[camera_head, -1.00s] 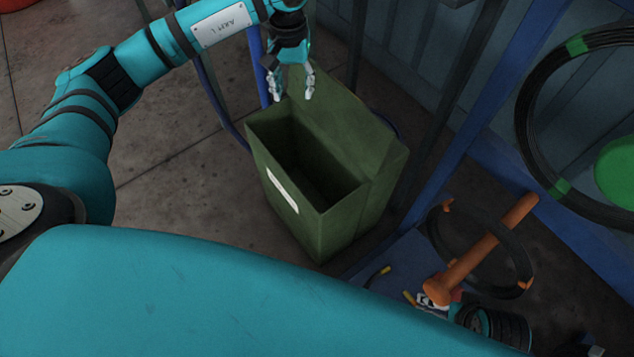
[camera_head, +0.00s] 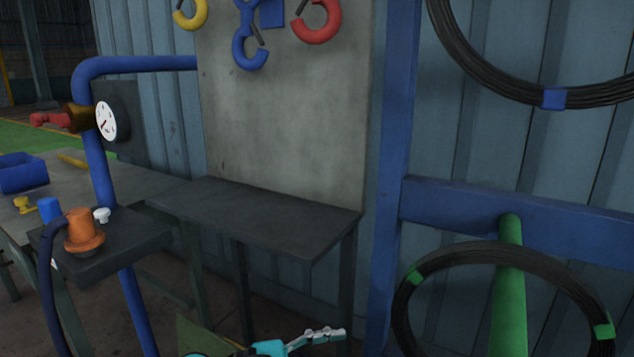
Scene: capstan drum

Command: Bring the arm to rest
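My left gripper (camera_head: 322,336) shows at the bottom edge, with its silver fingers pointing right and a teal wrist behind them. The fingers are seen side-on and overlap, so their gap cannot be judged. Nothing shows held in them. A corner of the green bin (camera_head: 200,337) shows at the bottom, left of the gripper. The rest of my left arm is mostly below the picture. My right gripper is out of view.
A dark table (camera_head: 260,215) stands against the back wall. A blue pipe (camera_head: 97,170) with a gauge (camera_head: 106,121) stands left. Blue posts (camera_head: 393,150) and wire coils (camera_head: 410,290) on a green peg (camera_head: 509,290) fill the right. Hooks (camera_head: 317,22) hang above.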

